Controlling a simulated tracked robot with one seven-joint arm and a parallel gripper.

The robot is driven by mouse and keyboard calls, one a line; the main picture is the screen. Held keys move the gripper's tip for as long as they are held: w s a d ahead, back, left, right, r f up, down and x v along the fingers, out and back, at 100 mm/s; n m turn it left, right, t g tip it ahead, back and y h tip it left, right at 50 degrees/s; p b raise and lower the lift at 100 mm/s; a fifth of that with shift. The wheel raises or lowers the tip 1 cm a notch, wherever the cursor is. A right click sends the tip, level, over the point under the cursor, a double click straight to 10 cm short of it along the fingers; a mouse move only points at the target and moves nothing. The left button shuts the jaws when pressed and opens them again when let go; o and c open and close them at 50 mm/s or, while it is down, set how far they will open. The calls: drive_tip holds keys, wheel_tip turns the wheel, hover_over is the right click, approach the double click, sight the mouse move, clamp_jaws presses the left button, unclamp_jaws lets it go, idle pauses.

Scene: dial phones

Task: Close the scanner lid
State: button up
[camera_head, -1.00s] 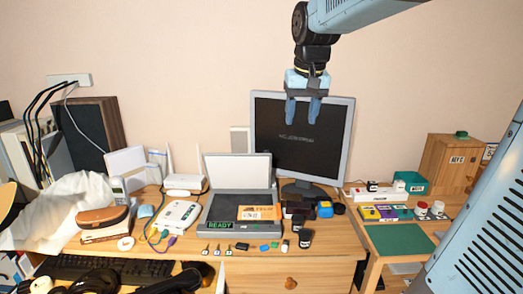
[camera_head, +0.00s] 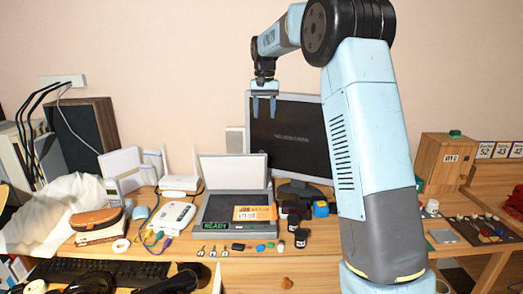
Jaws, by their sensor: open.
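The flatbed scanner (camera_head: 206,213) sits on the wooden desk left of the monitor. Its lid (camera_head: 233,168) stands raised at the back, with its pale inner face toward me. An orange card with printing (camera_head: 255,213) lies on the dark scanner bed, and a green "READY" label shows on the front edge. My gripper (camera_head: 263,107) is open and empty, with its fingers pointing down. It appears in front of the monitor's upper left part, well above the scanner and slightly right of the lid.
The monitor (camera_head: 290,140) stands behind and right of the scanner. Dark jars (camera_head: 300,238) and small blocks lie near the scanner's front right. A white router (camera_head: 180,184) stands to the left. Several small tagged items lie in front. Open air lies above the scanner.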

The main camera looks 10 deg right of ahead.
drive_tip(key=w+f, duration=0.1)
drive_tip(key=f, duration=0.4)
drive_tip(key=w+f, duration=0.1)
drive_tip(key=f, duration=0.5)
drive_tip(key=w+f, duration=0.1)
drive_tip(key=f, duration=0.4)
drive_tip(key=shift+w+a+f, duration=0.1)
drive_tip(key=shift+w+f, duration=0.1)
drive_tip(key=shift+w, duration=0.05)
drive_tip(key=shift+c, duration=0.5)
clamp_jaws()
